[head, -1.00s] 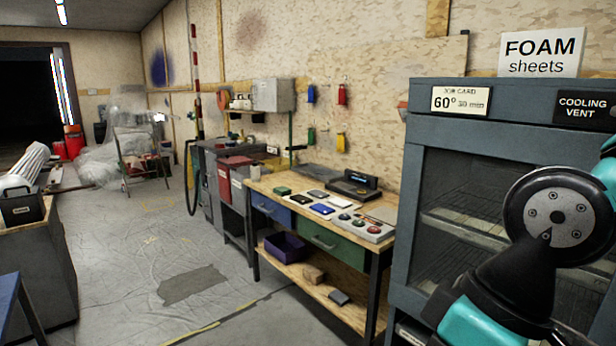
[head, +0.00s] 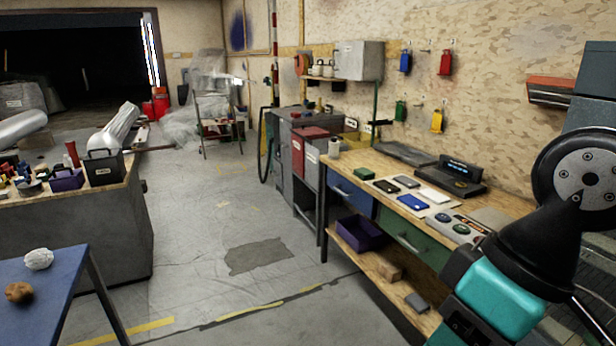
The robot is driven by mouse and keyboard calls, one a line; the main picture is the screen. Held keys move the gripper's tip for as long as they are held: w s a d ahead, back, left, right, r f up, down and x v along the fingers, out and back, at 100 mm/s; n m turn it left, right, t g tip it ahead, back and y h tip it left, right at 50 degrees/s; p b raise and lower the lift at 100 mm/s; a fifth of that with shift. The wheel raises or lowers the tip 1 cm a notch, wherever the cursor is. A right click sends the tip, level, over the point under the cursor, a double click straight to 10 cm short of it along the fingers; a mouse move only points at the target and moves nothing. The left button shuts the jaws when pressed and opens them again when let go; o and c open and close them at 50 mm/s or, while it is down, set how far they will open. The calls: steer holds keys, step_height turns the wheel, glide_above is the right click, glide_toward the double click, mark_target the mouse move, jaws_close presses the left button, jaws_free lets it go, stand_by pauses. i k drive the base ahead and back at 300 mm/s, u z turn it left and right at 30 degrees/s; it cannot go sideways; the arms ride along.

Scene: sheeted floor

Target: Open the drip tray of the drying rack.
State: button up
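The drying rack (head: 590,100) shows only as a grey-blue cabinet edge at the right border of the head view. Its front and drip tray are out of view or hidden behind my arm. My black and teal arm fills the lower right of the picture. My gripper is not in view.
A wooden workbench (head: 349,161) with blue and green drawers stands along the right wall. A blue table (head: 45,300) is at the lower left, with a grey counter (head: 90,235) behind it. The floor (head: 195,225) between them is clear, with a dark patch (head: 258,255).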

mark_target(418, 160)
steer(key=u, duration=0.3)
steer(key=i, duration=4.15)
steer(key=z, duration=0.45)
